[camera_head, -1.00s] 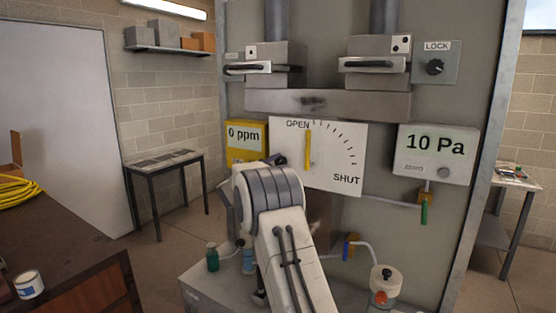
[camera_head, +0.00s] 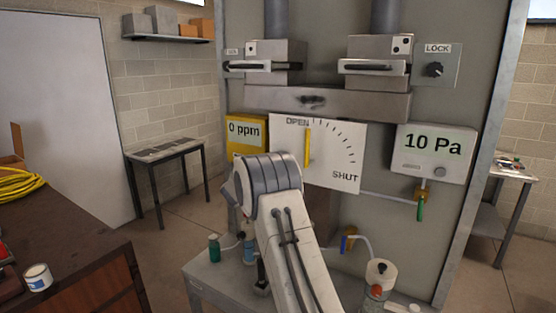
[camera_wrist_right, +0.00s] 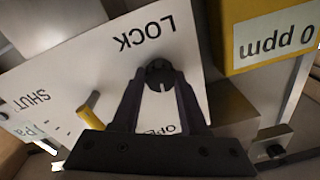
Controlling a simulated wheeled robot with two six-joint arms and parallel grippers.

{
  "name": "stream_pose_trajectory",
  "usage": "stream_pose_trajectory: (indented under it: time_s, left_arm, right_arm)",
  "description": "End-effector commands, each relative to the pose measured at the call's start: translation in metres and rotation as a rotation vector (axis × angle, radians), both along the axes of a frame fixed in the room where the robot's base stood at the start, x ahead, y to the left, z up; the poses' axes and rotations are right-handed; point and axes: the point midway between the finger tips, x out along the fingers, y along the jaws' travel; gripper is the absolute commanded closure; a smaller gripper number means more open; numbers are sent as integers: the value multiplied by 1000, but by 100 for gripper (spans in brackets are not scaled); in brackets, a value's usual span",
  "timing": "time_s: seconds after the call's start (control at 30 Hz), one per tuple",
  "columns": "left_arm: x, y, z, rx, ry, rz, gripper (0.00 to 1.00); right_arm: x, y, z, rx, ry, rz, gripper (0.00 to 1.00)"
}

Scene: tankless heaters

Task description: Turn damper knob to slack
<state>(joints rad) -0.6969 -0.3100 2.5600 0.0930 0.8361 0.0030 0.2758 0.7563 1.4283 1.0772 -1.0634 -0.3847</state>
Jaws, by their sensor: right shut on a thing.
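The white dial panel (camera_head: 335,170) carries the words OPEN and SHUT and a row of tick marks. Its yellow pointer (camera_head: 307,148) stands upright near OPEN. In the right wrist view the panel (camera_wrist_right: 70,75) appears upside down, with the yellow pointer (camera_wrist_right: 89,108) and the word LOCK. My right gripper (camera_wrist_right: 159,82) is shut on a dark round knob (camera_wrist_right: 158,70) beside LOCK. In the head view my right arm hides this knob and gripper. My left gripper is in neither view.
A separate LOCK plate with a black knob (camera_head: 435,69) is at upper right. A gauge (camera_head: 434,152) reads 10 Pa. A yellow meter (camera_head: 247,137) reads 0 ppm, close beside my right gripper in the wrist view (camera_wrist_right: 270,40). A cup (camera_head: 37,277) stands on the left bench.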

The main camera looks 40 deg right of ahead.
Motion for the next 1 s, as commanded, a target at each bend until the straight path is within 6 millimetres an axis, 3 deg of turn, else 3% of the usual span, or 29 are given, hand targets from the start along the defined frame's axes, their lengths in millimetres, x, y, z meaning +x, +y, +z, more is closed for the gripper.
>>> stream_pose_trajectory:
  time_s: [0.4, 0.43, 0.5, 0.83, 1.0]
  left_arm:
    - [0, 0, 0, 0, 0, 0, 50]
    - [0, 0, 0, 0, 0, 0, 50]
    - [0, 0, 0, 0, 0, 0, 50]
    - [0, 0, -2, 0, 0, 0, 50]
    - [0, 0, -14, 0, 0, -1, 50]
  right_arm:
    - [0, 1, -4, 3, 11, 1, 100]
    - [0, 1, -5, 3, 11, 2, 45]
    - [0, 1, -4, 3, 10, 1, 27]
    - [-1, 2, -2, 0, 6, 1, 27]
    - [-8, 21, -6, 0, 4, 4, 27]
